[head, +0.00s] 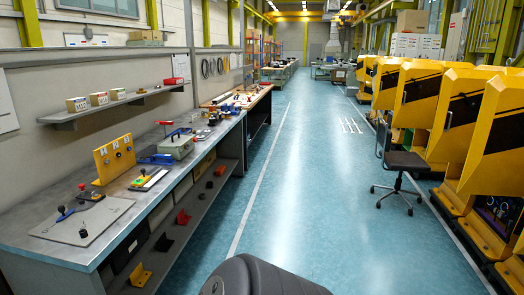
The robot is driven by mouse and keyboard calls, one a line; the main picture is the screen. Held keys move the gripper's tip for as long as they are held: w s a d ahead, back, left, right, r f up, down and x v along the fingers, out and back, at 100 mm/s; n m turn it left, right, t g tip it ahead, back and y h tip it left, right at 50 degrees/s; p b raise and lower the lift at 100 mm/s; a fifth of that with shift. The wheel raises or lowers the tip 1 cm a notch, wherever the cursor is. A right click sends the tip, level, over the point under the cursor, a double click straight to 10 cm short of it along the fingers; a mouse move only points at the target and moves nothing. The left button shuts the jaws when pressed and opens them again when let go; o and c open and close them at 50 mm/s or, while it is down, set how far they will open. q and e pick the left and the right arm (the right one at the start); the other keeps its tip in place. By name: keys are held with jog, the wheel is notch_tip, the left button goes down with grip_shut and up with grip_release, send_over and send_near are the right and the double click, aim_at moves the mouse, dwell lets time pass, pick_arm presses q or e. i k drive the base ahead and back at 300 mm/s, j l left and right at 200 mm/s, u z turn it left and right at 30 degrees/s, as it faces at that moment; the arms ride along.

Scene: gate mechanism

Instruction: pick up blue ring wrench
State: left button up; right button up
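I cannot make out a blue ring wrench for certain. A small elongated blue piece (66,215) lies on the thin grey plate (100,224) at the near end of the left workbench. A larger blue object (155,159) rests farther back, between the yellow upright panel and the grey-green box; its exact shape is too small to tell. Neither of my grippers is in view.
The grey workbench (30,246) runs along the left wall, with a yellow panel (114,158), a grey-green box (177,147) and a lower shelf. An office chair (404,162) and yellow machines (490,130) stand right. The blue aisle floor (310,190) is clear.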

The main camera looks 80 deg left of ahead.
aim_at(158, 156)
jog(key=u, duration=3.8)
jog(key=i+l+u, duration=0.4)
jog(key=l+u, duration=0.15)
jog(key=i+l+u, duration=0.15)
jog(key=l+u, duration=0.15)
jog(key=l, duration=0.2)
